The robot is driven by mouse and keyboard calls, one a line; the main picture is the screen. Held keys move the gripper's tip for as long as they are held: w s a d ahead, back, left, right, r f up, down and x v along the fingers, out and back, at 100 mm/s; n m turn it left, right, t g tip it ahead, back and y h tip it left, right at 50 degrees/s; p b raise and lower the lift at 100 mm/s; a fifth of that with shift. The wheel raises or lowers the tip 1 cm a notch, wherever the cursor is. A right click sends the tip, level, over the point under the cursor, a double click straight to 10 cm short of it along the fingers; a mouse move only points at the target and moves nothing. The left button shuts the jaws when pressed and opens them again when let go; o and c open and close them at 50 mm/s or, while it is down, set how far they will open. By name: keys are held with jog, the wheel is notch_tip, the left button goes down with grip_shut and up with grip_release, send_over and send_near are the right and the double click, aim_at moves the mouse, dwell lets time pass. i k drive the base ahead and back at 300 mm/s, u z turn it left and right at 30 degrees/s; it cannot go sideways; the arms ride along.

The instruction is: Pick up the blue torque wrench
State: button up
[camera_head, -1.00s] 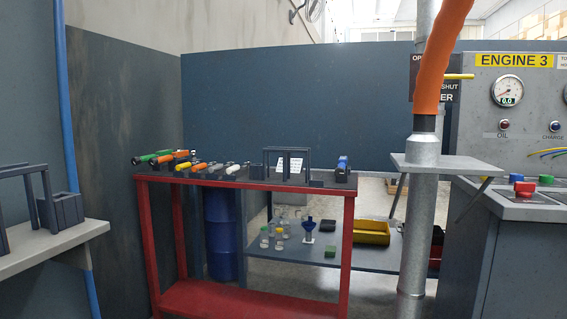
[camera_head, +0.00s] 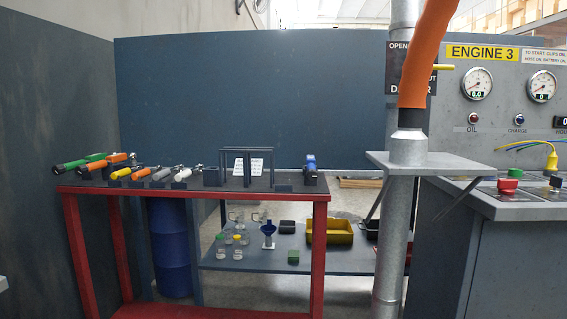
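A blue-handled tool (camera_head: 310,161) sits in a dark holder at the right end of the red-framed workbench (camera_head: 190,190). It is small here, and I cannot tell for sure that it is the blue torque wrench. At the left end of the same bench lies a row of tools with coloured handles: green (camera_head: 72,165), orange (camera_head: 97,165), yellow (camera_head: 121,173) and white (camera_head: 161,174) among them. I see no clearly blue handle in that row. My gripper is not in view.
A dark frame with white cards (camera_head: 247,165) stands mid-bench. A grey post (camera_head: 392,240) and the Engine 3 console (camera_head: 490,110) stand to the right.

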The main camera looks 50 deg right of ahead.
aim_at(310, 158)
jog(key=z, duration=0.15)
jog(key=i, duration=0.75)
jog(key=z, duration=1.05)
jog(key=i, duration=0.6)
jog(key=z, duration=0.6)
